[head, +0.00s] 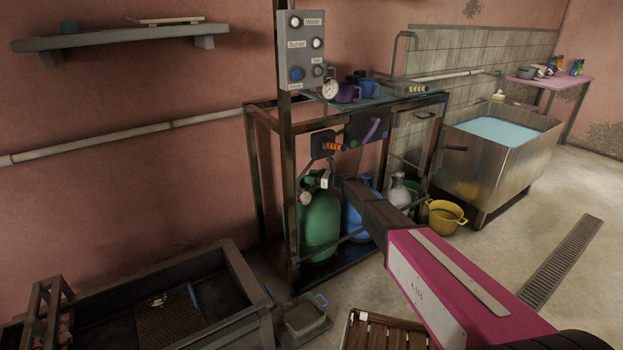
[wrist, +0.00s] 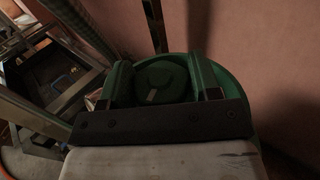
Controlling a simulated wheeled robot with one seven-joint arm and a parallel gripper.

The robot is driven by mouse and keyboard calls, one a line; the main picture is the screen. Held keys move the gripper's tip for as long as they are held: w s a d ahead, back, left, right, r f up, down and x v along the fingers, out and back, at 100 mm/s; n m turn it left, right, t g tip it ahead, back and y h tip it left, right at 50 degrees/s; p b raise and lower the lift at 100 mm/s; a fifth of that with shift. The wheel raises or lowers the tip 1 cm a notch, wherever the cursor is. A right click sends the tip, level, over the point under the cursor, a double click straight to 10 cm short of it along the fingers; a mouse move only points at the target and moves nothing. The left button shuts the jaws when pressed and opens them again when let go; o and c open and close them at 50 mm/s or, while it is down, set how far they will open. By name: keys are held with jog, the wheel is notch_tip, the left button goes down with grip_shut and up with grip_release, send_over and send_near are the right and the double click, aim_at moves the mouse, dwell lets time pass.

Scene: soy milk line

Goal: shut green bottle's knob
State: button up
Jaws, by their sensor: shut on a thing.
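The green bottle (head: 320,222) stands on the low shelf of the metal frame. Its round body also shows in the wrist view (wrist: 238,98), below my gripper. The green knob (wrist: 162,80) sits between the two fingers of my gripper (wrist: 160,76). The fingers look green in the wrist view and are shut on the knob. In the head view my pink and black arm reaches in from the lower right to the bottle's top, and the arm hides the fingertips and the knob there.
A blue bottle (head: 357,218) and a grey bottle (head: 399,192) stand to the right of the green one. Frame posts (head: 290,190) stand close by. A control panel (head: 303,50) hangs above. A yellow pot (head: 445,216) and a wooden crate (head: 386,332) are on the floor.

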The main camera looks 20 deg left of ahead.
jog(key=m+t, duration=0.2)
jog(key=t, duration=0.1)
jog(key=m+t+h, duration=0.1)
jog(key=m+t, duration=0.1)
jog(key=t, duration=0.2)
jog(key=shift+s+m+h, duration=0.2)
jog(key=shift+m+h, duration=0.1)
jog(key=shift+w+m+t+h, duration=0.2)
jog(key=shift+m+t+h, duration=1.55)
jog(key=shift+t, duration=0.65)
jog(key=shift+m+t, duration=0.4)
jog(key=shift+m, duration=0.05)
jog(key=o, duration=0.8)
jog(key=v, duration=1)
jog(key=shift+s+d, duration=0.2)
jog(key=shift+s, duration=0.1)
jog(key=shift+r, duration=0.15)
